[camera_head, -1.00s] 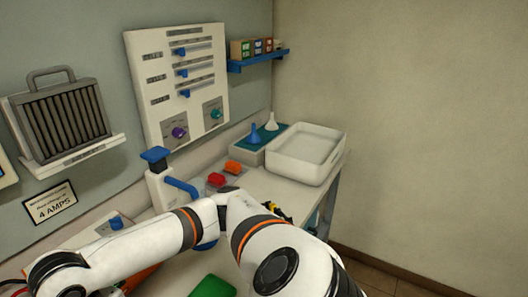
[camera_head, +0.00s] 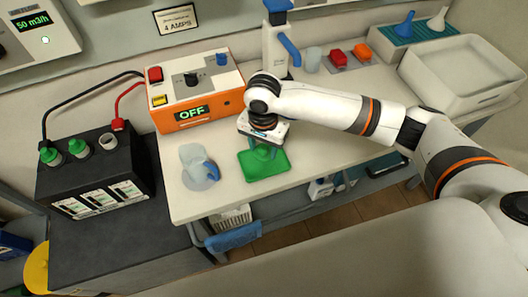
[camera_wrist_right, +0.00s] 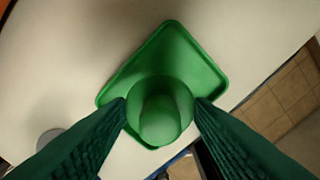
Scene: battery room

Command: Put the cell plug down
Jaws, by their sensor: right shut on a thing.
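My right gripper (camera_head: 262,148) points down over the small green tray (camera_head: 280,172) on the white bench. In the right wrist view its two green fingers (camera_wrist_right: 160,112) are shut on the round green cell plug (camera_wrist_right: 162,118). The plug is between the fingertips, with the green tray (camera_wrist_right: 185,55) right beneath it. I cannot tell whether plug and tray touch. In the head view the plug is hard to tell from the fingers. The black battery (camera_head: 95,172) at the left has two green plugs on top and one open pale filler neck (camera_head: 108,141). My left gripper is out of view.
An orange charger (camera_head: 195,92) reading OFF stands behind, with red and black leads to the battery. A clear item with a blue part (camera_head: 200,168) is left of the green tray. A white tub (camera_head: 462,75) is at the back right. The bench's front edge is close.

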